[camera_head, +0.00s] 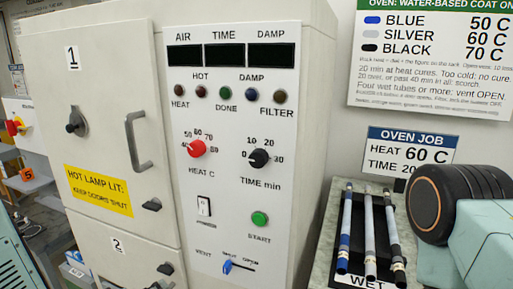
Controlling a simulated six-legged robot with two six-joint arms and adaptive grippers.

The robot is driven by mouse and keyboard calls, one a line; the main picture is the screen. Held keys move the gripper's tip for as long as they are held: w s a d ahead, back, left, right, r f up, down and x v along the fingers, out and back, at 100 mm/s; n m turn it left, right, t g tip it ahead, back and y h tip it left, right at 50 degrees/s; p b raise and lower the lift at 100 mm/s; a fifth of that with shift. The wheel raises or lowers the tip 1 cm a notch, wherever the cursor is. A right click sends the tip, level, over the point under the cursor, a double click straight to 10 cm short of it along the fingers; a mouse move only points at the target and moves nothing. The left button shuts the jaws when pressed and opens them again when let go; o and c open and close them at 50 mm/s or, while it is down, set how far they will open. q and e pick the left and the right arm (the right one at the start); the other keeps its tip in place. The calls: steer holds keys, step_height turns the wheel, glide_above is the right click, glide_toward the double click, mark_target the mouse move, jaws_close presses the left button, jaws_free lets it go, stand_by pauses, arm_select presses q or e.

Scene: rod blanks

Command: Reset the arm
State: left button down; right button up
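Neither of my grippers shows in the head view. A teal and black part of my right arm (447,203) fills the lower right, close to the rack. Another teal part with vent slots (12,268) shows at the lower left edge; I cannot tell which part it is. Whether either gripper holds anything is out of sight.
A pale oven cabinet (90,130) with shut doors stands left of centre. Its panel has a red heat knob (196,148), black time knob (259,158), green start button (260,219) and blue vent lever (227,267). Three rods (370,235) lie on a rack marked WET.

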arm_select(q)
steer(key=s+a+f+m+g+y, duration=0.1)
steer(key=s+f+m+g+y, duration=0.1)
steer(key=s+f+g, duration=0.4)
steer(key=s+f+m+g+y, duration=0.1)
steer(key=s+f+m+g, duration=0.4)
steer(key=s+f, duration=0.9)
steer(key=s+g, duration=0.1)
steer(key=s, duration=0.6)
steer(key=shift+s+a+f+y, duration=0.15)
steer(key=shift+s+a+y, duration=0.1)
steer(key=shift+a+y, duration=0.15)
